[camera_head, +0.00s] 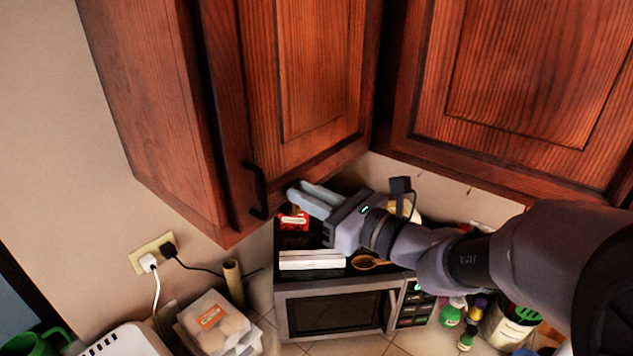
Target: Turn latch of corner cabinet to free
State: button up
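The corner cabinet is a dark reddish wood wall unit, and its left door (313,65) appears closed. A black bar handle (257,188) sits at that door's lower left edge. I cannot make out a separate latch. My gripper (304,196) is just right of the handle, below the door's bottom edge in the picture, pointing left. A visible gap separates it from the handle. Its two pale grey fingers lie side by side, and I cannot tell how far apart they are. No held thing shows between them.
A microwave (335,312) stands below, with a red box (294,222), a white box (311,260) and a wooden spoon (367,262) on top. Several bottles stand to its right. A container of eggs (213,322) and a wall outlet (152,253) are at left. Another cabinet door (540,75) is at right.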

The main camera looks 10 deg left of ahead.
grip_shut()
